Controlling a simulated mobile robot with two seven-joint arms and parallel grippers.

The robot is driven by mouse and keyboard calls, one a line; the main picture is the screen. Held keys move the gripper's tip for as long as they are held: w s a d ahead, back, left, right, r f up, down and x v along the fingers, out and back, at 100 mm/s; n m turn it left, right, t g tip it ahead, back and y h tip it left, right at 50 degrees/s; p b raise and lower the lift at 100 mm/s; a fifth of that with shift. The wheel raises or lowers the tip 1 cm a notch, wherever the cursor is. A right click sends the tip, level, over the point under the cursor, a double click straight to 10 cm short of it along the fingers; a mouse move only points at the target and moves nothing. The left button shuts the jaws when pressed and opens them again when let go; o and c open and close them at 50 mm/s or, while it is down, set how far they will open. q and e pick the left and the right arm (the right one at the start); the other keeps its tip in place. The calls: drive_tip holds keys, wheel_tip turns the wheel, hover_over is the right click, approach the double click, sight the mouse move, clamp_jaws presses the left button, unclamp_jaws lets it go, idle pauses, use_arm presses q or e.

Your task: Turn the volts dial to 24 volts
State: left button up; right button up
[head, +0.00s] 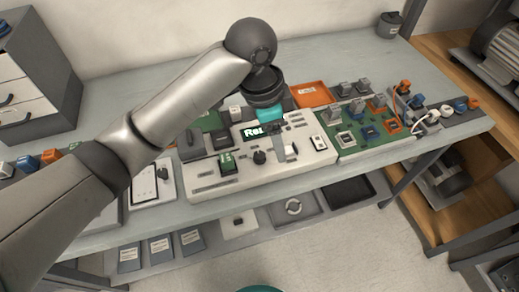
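A long pale device panel (210,184) lies on the bench with a lit green display (252,131). The display starts with "Re"; its right end is hidden by my gripper. A black round knob (260,157) sits on the panel below the display, with a small green readout (227,160) to its left. I cannot read the dial's markings or setting. My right gripper is not in view.
Green circuit boards (372,130) with grey and orange blocks lie right of the panel. An orange tray (312,95) is behind it. A white clipboard-like panel (152,187) lies left. Drawers (30,90) stand at the back left. A lower shelf holds several trays (293,207).

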use_arm(q)
wheel_tip(320, 180, up, 5)
drive_tip(key=m+y, duration=0.1)
drive_tip(key=y, duration=0.1)
hover_over(259, 155)
wheel_tip(259, 155, down, 15)
drive_tip(key=b, duration=0.2)
drive_tip(key=shift+r+b, duration=0.1)
drive_tip(key=shift+b, duration=0.2)
clamp_jaws()
idle(0.3)
